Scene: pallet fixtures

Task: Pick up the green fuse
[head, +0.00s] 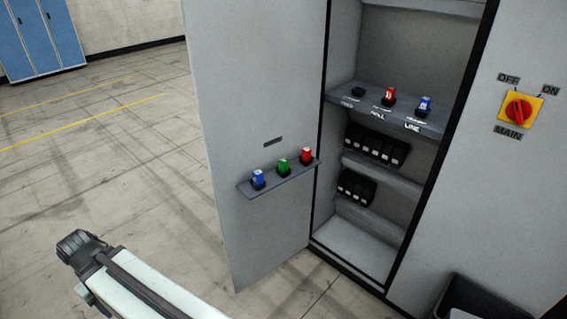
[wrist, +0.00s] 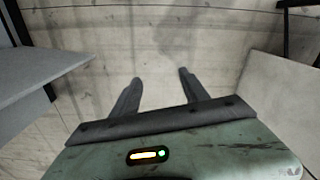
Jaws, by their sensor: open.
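The green fuse (head: 283,168) stands upright in the middle of a small shelf (head: 252,190) on the open cabinet door. A blue fuse (head: 258,179) stands to its left and a red fuse (head: 306,155) to its right on the same shelf. My gripper (wrist: 158,84) shows in the wrist view with its two fingers apart and nothing between them, above bare floor. No fuse shows in the wrist view. In the head view my arm is at the lower left, well apart from the door shelf; the fingers cannot be made out there.
The cabinet's inner shelf (head: 345,92) holds a red fuse (head: 389,95), a blue fuse (head: 424,106) and an empty-looking black socket (head: 358,91). Black breaker rows sit below. The open door (head: 225,100) stands out to the left. A red switch (head: 518,109) is at right. Floor at left is clear.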

